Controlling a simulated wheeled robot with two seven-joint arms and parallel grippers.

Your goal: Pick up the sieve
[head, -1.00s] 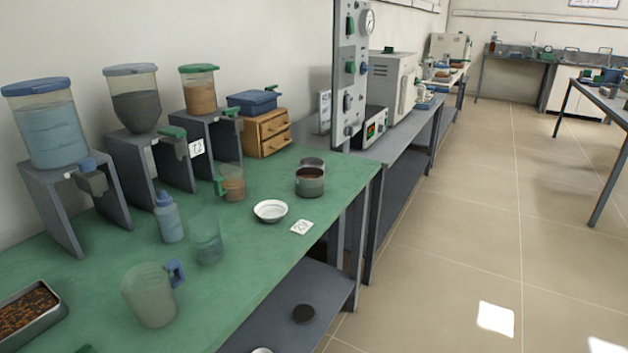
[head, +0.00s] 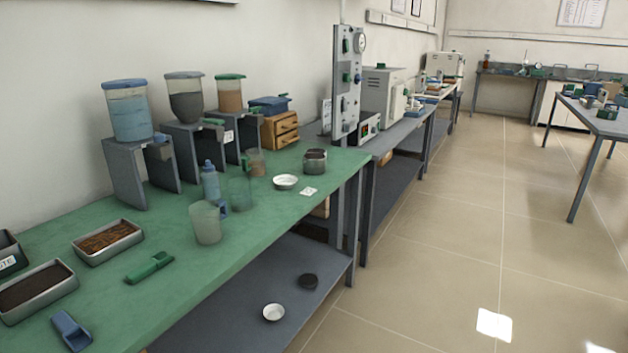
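A short round grey-green vessel (head: 315,163) stands upright near the far right corner of the green-topped bench (head: 270,213). Its top is dark brown inside. It may be the sieve, but I cannot tell for sure at this size. A white dish (head: 286,182) and a small white card (head: 309,192) lie in front of it, apart from it. Neither of my grippers shows in the head view.
Clear jugs (head: 207,222), a blue bottle (head: 210,183) and hopper stands (head: 140,170) occupy the bench. Trays (head: 108,240) and scoops (head: 150,267) lie at the near left. A lower shelf (head: 240,300) holds a white dish (head: 273,312) and dark disc (head: 308,281).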

